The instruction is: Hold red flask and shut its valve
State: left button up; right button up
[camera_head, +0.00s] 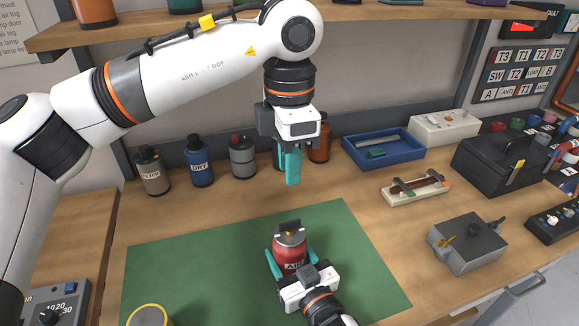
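The red flask (289,254), with a pale label on its front, stands upright on the green mat (190,262). A dark valve handle (289,226) stands up on its top, with a small yellow part below it. My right gripper (289,251) comes in from the bottom, its teal fingers along both sides of the flask; it looks shut on the flask. My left gripper (292,183) points down above and behind the flask, well clear of the valve. Its fingers are seen edge-on, so their opening is hidden.
Several flasks, among them a brown one (153,171) and a blue one (199,162), line the back of the bench. A blue tray (384,150), a grey box with a knob (468,243) and a black case (497,163) stand right. The mat's left half is mostly clear.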

jog(key=o, duration=1.3)
jog(key=shift+s, duration=0.1)
